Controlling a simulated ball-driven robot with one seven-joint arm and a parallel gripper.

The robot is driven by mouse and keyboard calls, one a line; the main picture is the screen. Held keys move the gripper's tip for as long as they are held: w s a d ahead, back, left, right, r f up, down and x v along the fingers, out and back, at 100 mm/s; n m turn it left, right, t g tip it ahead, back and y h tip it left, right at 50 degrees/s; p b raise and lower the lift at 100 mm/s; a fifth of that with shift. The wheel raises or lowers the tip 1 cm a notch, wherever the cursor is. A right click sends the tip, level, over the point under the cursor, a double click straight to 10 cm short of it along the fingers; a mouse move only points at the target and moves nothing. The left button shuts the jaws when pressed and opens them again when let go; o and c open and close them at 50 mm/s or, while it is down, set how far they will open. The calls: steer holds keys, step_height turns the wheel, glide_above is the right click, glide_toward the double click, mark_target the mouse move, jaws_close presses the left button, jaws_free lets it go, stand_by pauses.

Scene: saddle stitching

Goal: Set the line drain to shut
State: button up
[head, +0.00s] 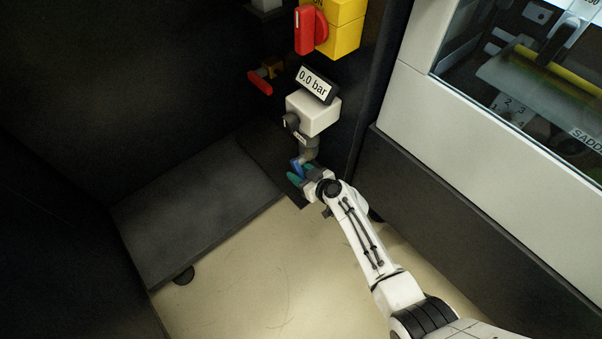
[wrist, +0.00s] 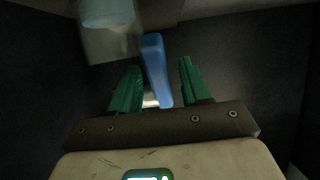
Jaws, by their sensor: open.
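A blue lever (head: 296,164), which appears to be the line drain's handle, sits low on the grey pipe (head: 309,152) below the white pressure unit. In the wrist view the blue lever (wrist: 155,68) stands between the two green fingers of my gripper (wrist: 158,66), pointing toward the palm and slightly tilted. My gripper (head: 301,172) is open, with a gap showing on the right side of the lever. The left finger is close to the lever, and I cannot tell whether it touches. The valve body behind the lever is partly hidden.
Above are a white box with a "0.0 bar" display (head: 315,85), a red-handled valve (head: 260,82) and a yellow box with a red rotary switch (head: 310,29). A dark platform (head: 200,215) lies left. A white machine cabinet (head: 480,150) stands right. Pale floor is open in front.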

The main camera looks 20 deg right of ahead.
jaws_close()
stand_by(0.3)
steer(key=shift+r+p, duration=0.2)
steer(key=shift+p, duration=0.35)
steer(key=g+p, duration=0.1)
steer(key=p, duration=0.2)
steer(key=shift+s+r, duration=0.1)
steer(key=shift+r, duration=0.3)
steer(key=g+p, duration=0.1)
steer(key=p, duration=0.2)
steer(key=shift+r+g+h, duration=0.15)
steer(key=shift+g+h, duration=0.15)
steer(key=shift+h, duration=0.1)
steer(key=g+p, duration=0.1)
steer(key=g+h+p, duration=0.1)
steer(key=p, duration=0.1)
steer(key=shift+s+r+g+p, duration=0.15)
steer(key=shift+g+p, duration=0.15)
steer(key=shift+d+r+g+h, duration=0.15)
steer(key=shift+g+h, duration=0.15)
steer(key=shift+g, duration=0.7)
steer(key=shift+s, duration=0.1)
